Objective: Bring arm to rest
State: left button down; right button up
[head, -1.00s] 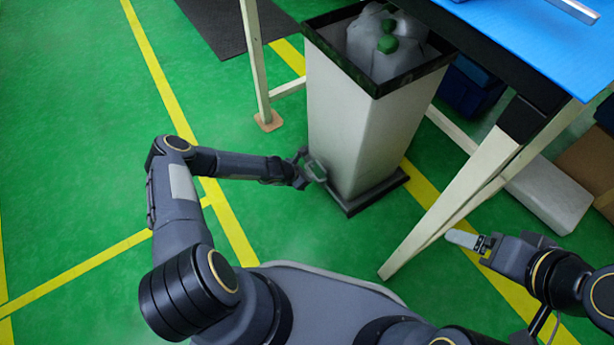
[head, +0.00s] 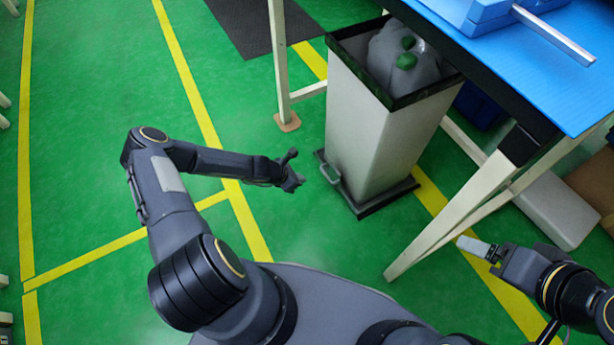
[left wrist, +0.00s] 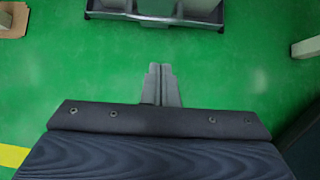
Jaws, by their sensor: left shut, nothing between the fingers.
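My left gripper (head: 291,170) is in the head view, held out over the green floor to the left of a tall white bin. In the left wrist view its two fingers (left wrist: 160,85) are shut together with nothing between them. Bare floor shows around the fingertips, and they are apart from the bin base (left wrist: 155,15) at the top of that view. My right gripper (head: 475,246) is at the right of the head view, beside the pale table leg. Its fingers look light grey, and I cannot make out a gap between them.
A blue-topped table (head: 540,65) on pale legs (head: 440,225) stands at right. A dark mat (head: 265,25) lies behind. The floor at left is clear.

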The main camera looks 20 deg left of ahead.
pick_arm(q)
jog(key=shift+s+a+r, duration=0.15)
jog(key=shift+s+r, duration=0.1)
jog(key=shift+r, duration=0.1)
